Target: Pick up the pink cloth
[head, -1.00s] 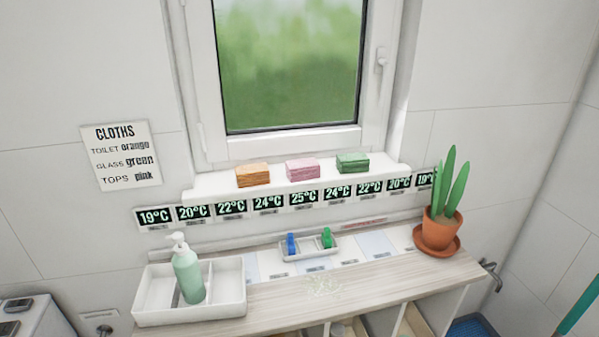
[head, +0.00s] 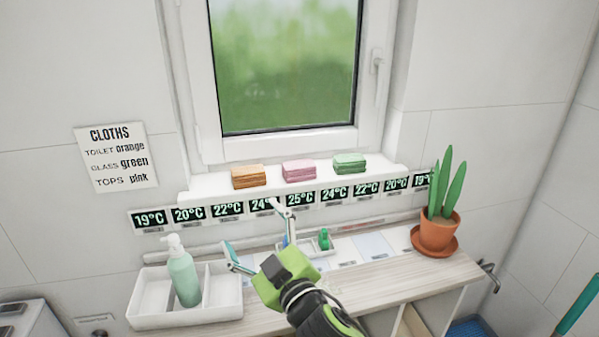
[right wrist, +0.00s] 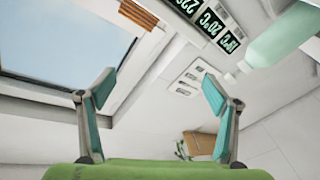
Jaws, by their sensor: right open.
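The pink cloth (head: 299,171) is a folded stack on the white window sill, between the orange cloth (head: 249,177) on its left and the green cloth (head: 349,163) on its right. My right gripper (head: 262,236) is in front of the sill, below and to the left of the pink cloth, apart from it. Its fingers are spread and empty. In the right wrist view the open fingers (right wrist: 158,92) show with nothing between them, and an orange-brown stack, likely the orange cloth (right wrist: 138,14), shows at the top. My left gripper is not in view.
A white divided tray (head: 188,318) with a pump bottle (head: 184,276) stands at the left of the shelf. A potted plant (head: 436,232) stands at the right. A small holder with a green item (head: 324,239) is partly hidden behind my gripper. Temperature labels line the sill's front.

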